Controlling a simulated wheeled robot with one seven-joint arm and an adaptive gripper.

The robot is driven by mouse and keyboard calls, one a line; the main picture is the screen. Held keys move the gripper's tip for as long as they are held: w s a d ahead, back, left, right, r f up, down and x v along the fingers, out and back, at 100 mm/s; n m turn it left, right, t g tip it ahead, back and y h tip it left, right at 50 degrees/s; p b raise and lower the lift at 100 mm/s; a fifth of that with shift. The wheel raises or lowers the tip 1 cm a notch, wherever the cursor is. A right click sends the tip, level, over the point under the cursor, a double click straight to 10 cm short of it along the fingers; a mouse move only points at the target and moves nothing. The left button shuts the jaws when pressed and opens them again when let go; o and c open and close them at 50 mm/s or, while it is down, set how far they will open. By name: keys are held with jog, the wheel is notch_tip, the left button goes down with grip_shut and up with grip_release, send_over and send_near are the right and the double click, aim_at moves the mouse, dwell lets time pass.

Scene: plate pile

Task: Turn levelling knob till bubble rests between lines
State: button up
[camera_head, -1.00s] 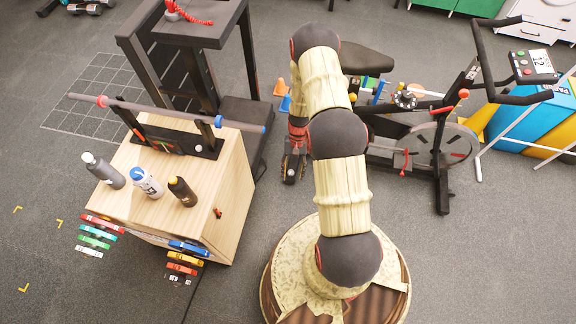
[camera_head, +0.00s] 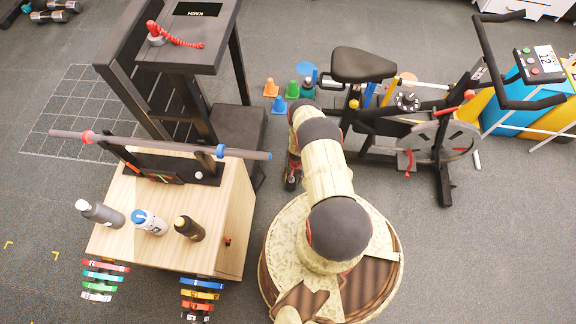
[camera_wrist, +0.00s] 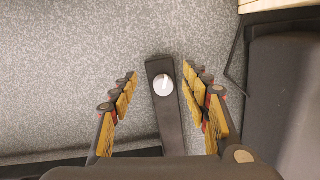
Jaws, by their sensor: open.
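In the wrist view a round pale grey knob (camera_wrist: 162,85) with a light mark across it sits on a narrow black bar (camera_wrist: 165,112). I take it for the levelling knob. My gripper (camera_wrist: 160,75) is open, with one ribbed yellow-and-black finger on each side of the bar. The fingers look apart from the knob, and nothing is held. In the head view my gripper (camera_head: 292,178) points down just right of the wooden cabinet, partly hidden by my arm. I cannot make out a bubble or its lines in either view.
The wooden cabinet (camera_head: 240,215) holds several bottles and a barbell (camera_head: 150,145) on a black rack. A black machine (camera_head: 190,50) stands behind it. An exercise bike (camera_head: 445,150) stands to the right. Small cones (camera_head: 278,104) sit on the floor beyond my gripper.

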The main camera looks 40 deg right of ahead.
jog(key=shift+w+d+f+h, duration=0.15)
jog(key=shift+w+d+h, duration=0.35)
jog(key=shift+w+d, duration=0.7)
jog(key=shift+d+f+t, duration=0.2)
jog(key=shift+t, duration=0.1)
jog(key=f+b, duration=0.2)
jog(key=f, duration=0.1)
jog(key=f+b, duration=0.2)
jog(key=f, duration=0.2)
jog(key=shift+w+a+f+b, duration=0.1)
jog(key=shift+w+a+b, duration=0.1)
jog(key=shift+b, duration=0.1)
jog(key=c, duration=0.4)
jog(key=c, duration=0.7)
jog(key=shift+c, duration=0.3)
